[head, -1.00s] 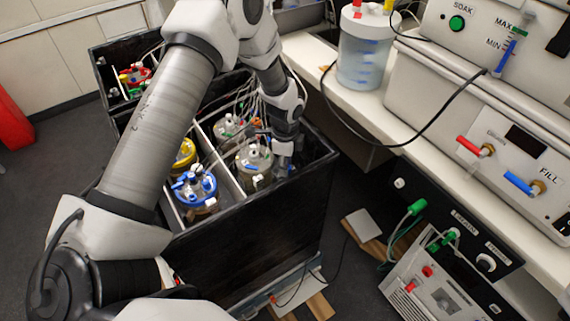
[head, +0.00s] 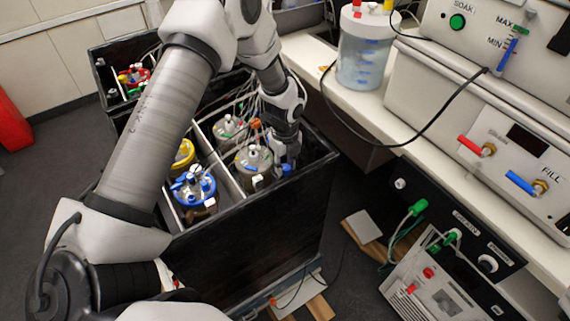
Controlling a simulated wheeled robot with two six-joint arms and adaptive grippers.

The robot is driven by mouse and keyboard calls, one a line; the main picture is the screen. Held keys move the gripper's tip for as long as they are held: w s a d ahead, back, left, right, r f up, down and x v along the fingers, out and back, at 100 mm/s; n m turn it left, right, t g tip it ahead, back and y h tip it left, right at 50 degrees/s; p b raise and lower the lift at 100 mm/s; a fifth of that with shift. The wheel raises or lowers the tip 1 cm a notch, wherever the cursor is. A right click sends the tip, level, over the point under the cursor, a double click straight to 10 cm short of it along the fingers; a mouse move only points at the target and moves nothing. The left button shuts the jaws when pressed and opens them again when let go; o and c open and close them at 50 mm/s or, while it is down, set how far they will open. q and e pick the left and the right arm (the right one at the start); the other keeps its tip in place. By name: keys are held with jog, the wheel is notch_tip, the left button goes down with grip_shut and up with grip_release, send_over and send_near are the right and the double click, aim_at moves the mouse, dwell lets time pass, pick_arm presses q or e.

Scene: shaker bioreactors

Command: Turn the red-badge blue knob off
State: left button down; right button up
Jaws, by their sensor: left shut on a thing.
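My left gripper (head: 287,155) reaches down into the right compartment of the black box (head: 262,238), beside a clear-lidded vessel (head: 254,160). Its fingers are shut on a small blue knob (head: 287,170) close to the box's inner right side, of which only a bit shows. The gripper hides most of this knob, and I cannot make out a red badge or which way the knob is turned. My right gripper is not in view.
A blue-ringed vessel (head: 194,187) and a yellow-ringed vessel (head: 183,153) stand in the box's left compartment. Cables and tubes hang close to my wrist. A white bench (head: 385,118) with a clear jug (head: 362,58) stands to the right.

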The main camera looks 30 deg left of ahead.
aim_at(285, 166)
pick_arm(q)
jog(key=shift+s+f, duration=0.1)
dwell(0.4)
jog(key=c, duration=0.9)
grip_release()
jog(key=shift+o, duration=0.2)
notch_tip(285, 166, up, 12)
